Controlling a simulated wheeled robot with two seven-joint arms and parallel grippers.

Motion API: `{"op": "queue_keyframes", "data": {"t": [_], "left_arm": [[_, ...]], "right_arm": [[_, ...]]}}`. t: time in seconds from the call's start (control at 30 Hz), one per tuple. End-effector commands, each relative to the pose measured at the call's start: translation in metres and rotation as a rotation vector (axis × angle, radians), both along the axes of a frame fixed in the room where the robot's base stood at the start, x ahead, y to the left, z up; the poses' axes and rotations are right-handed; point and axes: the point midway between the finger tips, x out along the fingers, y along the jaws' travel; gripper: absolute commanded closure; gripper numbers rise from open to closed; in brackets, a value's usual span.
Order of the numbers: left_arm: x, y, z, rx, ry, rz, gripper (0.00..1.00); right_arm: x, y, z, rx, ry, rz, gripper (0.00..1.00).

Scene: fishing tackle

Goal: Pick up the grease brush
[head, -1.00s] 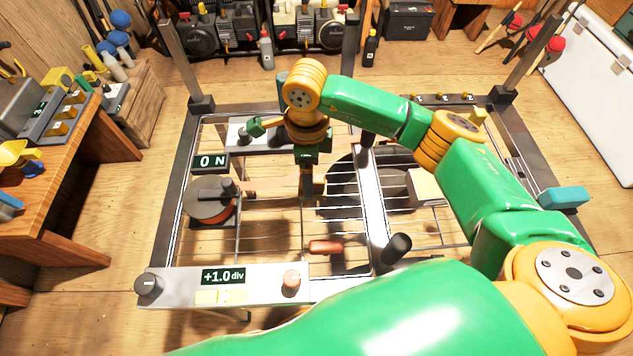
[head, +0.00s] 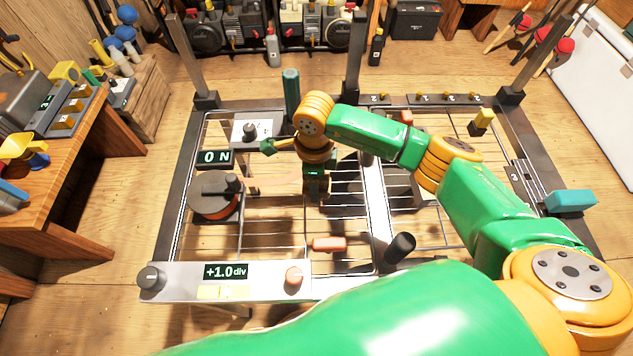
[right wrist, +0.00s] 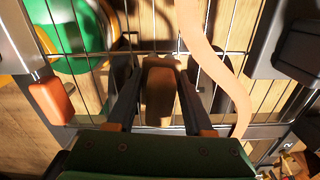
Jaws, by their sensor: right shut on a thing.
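My right gripper (head: 315,192) points down over the middle of the wire rack. In the right wrist view its two dark fingers are shut on a brown, wood-like piece (right wrist: 161,88), which looks like part of the grease brush. No bristles show, so I cannot confirm this, and the fingers and wrist hide much of the piece. I cannot tell whether it touches the rack. My left gripper is not in view.
The wire rack (head: 285,239) has a dark metal frame with upright posts. Left of the gripper is an orange-and-grey reel (head: 211,207). A pinkish handle (head: 329,244) lies nearer me, a black knob (head: 399,247) stands to its right. A dark green cylinder (head: 291,90) stands behind.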

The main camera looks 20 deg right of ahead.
Motion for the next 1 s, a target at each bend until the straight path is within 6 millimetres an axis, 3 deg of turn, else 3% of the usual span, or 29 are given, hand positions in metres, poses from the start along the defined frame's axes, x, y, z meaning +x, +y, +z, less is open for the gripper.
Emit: {"op": "queue_keyframes", "data": {"t": [0.2,0.37,0.6,0.8,1.0], "left_arm": [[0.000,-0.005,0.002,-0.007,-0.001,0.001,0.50],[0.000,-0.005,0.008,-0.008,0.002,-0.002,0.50],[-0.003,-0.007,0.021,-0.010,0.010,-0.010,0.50],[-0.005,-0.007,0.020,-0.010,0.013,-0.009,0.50],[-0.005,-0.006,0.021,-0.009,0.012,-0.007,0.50]], "right_arm": [[0.001,0.000,0.006,0.000,-0.002,0.000,1.00],[0.001,0.000,0.036,0.000,-0.005,0.001,1.00],[-0.052,-0.013,0.097,-0.001,-0.006,0.003,1.00],[-0.101,-0.024,0.115,-0.002,-0.001,0.001,1.00],[-0.130,-0.030,0.128,0.000,-0.001,0.000,1.00]]}}
